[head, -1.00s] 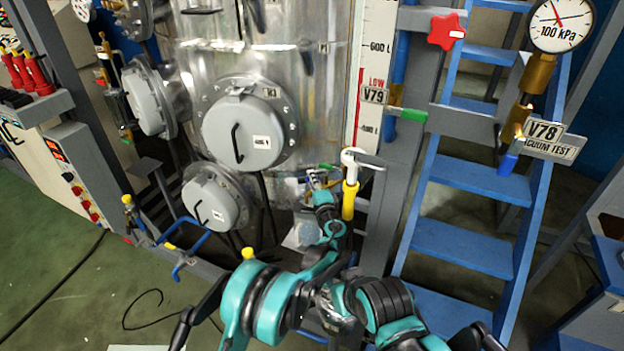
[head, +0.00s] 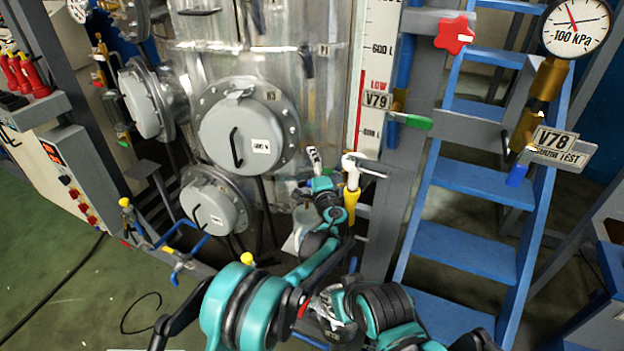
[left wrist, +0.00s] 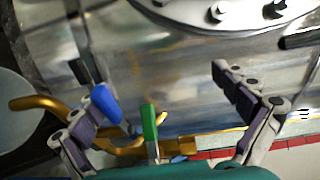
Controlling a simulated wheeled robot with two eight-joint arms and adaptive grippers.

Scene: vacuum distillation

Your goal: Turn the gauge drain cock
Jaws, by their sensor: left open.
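The level gauge (head: 366,70) is a white upright scale with a red column, beside the steel vessel. A green handle (head: 410,121) sticks out right of its V79 tag. My left gripper (head: 318,163) is low in front of the vessel, left of a white-and-yellow fitting (head: 351,185). In the left wrist view my left gripper (left wrist: 160,98) is open. A green lever (left wrist: 150,124) stands between its fingers, and a blue lever (left wrist: 106,103) overlaps the left finger; I cannot tell whether they touch. Which lever is the gauge drain cock is unclear.
Round flanged covers (head: 242,132) bulge from the vessel. A grey post (head: 392,185) and blue steps (head: 470,248) stand to the right. A gold pipe (left wrist: 48,105) lies close to the left finger. Blue-handled pipework (head: 178,255) is low at the left.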

